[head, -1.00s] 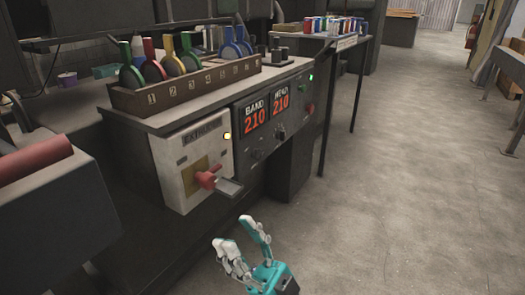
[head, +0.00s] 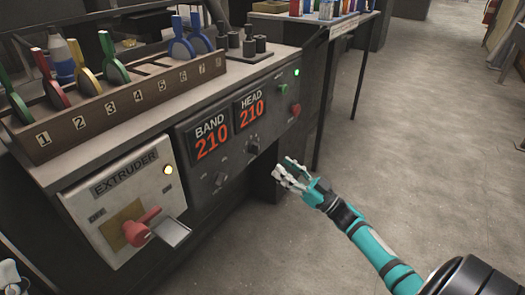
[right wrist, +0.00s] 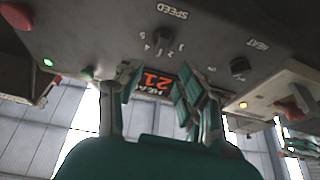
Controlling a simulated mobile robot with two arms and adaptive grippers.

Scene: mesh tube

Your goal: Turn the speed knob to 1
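The speed knob (head: 253,145) is a small dark knob on the dark control panel, below the red "HEAD 210" display (head: 250,108). In the right wrist view, which is upside down, the speed knob (right wrist: 165,34) sits by the word SPEED with numbers around it; I cannot read where it points. My right gripper (head: 287,172) is in front of the panel, low and right of the knob, apart from it. Its fingers (right wrist: 160,90) are spread with nothing between them. A pale shape (head: 8,274) at the lower left edge may be part of my left gripper; its fingers are unclear.
The heat knob (head: 220,179) is left of the speed knob. The extruder box (head: 125,185) with a red handle (head: 140,228) juts out at the left. Green (head: 282,88) and red (head: 295,110) buttons are at the right. The numbered rack (head: 75,128) stands above; the floor at right is clear.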

